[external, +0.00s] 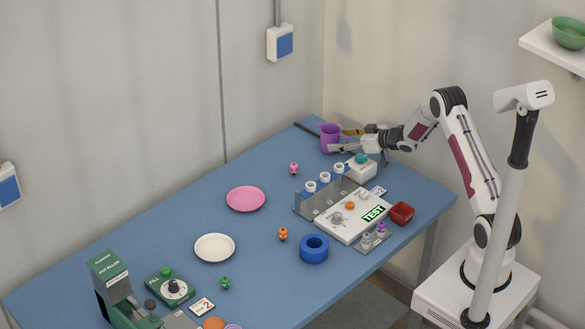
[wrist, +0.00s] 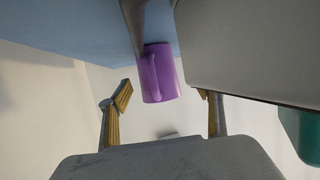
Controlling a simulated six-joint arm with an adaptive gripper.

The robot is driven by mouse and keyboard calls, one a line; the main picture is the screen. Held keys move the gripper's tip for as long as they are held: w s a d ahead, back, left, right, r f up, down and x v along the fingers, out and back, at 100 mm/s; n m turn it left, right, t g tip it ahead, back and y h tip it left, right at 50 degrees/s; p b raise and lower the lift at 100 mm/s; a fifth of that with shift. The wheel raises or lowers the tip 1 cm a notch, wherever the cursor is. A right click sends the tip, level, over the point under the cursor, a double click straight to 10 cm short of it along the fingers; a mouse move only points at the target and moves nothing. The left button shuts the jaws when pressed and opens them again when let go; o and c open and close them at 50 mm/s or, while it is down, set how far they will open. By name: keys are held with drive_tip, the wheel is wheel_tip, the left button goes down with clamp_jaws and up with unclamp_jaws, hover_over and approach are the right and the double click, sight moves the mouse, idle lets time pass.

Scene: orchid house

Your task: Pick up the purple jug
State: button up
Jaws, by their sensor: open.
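The purple jug (external: 329,138) stands at the far end of the blue table in the external view. In the wrist view the jug (wrist: 160,74) appears beyond my fingers, nearly midway between them, with the blue tabletop above it in the picture. My gripper (external: 343,141) is open beside the jug, its two fingers pointing toward it. In the wrist view my gripper (wrist: 163,96) shows yellow-brown finger pads apart with nothing held between them. I cannot tell whether a finger touches the jug. A grey bar partly covers the jug's top edge there.
A white box with a teal top (external: 361,167) stands close below my gripper. Several white cups, a test panel (external: 350,216) and a red bin (external: 401,213) are nearer. A small pink figure (external: 294,168) stands left, and a pink plate (external: 246,199) lies farther left. Walls border the table behind.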

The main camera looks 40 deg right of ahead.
sight(333, 138)
drive_tip(key=shift+w+f, duration=0.2)
drive_tip(key=shift+w, duration=0.95)
drive_tip(key=shift+x, duration=0.95)
drive_tip(key=c, duration=1.2)
